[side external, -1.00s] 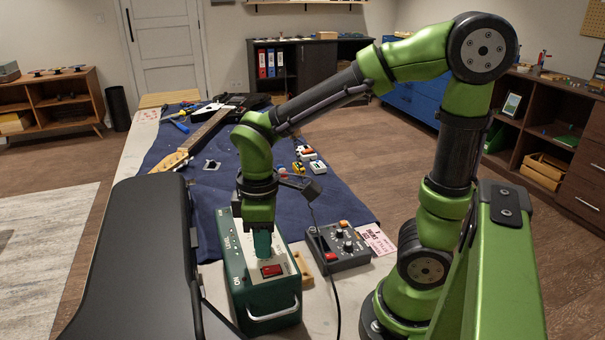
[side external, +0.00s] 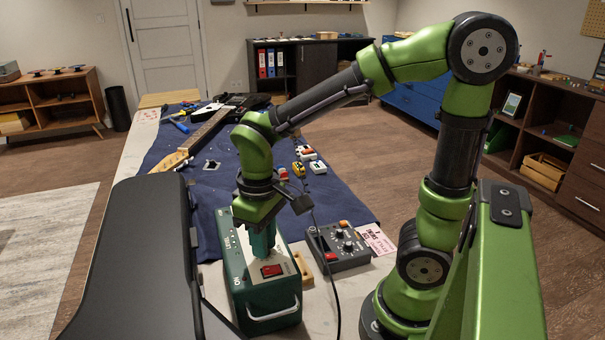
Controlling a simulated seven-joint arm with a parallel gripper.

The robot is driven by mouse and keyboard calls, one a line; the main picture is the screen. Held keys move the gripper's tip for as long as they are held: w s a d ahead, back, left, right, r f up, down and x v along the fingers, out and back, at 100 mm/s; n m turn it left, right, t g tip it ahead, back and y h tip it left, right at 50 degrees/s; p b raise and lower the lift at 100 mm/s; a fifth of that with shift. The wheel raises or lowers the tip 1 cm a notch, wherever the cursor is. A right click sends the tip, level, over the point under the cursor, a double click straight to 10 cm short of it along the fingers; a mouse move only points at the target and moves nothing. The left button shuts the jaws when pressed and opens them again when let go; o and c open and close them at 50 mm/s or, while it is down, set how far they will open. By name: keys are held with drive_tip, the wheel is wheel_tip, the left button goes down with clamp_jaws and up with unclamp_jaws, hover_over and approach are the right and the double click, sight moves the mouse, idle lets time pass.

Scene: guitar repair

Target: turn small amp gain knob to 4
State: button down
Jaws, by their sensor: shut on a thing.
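A green box-shaped unit (side external: 240,292), which looks like the small amp, stands on the near end of the table. Its top panel carries a red switch (side external: 271,270) and white lettering too small to read surely; a metal handle is on its near side. My gripper (side external: 262,251) points straight down onto the top panel, just behind the red switch. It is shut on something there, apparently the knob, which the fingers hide. The knob's pointer and scale cannot be read.
A dark grey control box (side external: 340,247) with several knobs stands right of the amp, with a cable running past. A wooden block (side external: 303,268) lies between them. A black chair back (side external: 135,265) rises at the left. A guitar and small pedals lie on the blue mat (side external: 340,196).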

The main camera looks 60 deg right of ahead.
drive_tip(key=c, duration=1)
unclamp_jaws()
drive_tip(key=shift+c, duration=0.2)
wheel_tip(320, 180, up, 17)
drive_tip(key=s+d+f+m+t+y, duration=0.1)
drive_tip(key=s+f+m+t+y, duration=0.1)
drive_tip(key=f+t, duration=0.5)
drive_tip(key=shift+s+d+f+m, duration=0.45)
drive_tip(key=shift+s+m, duration=0.2)
drive_tip(key=shift+m, duration=0.35)
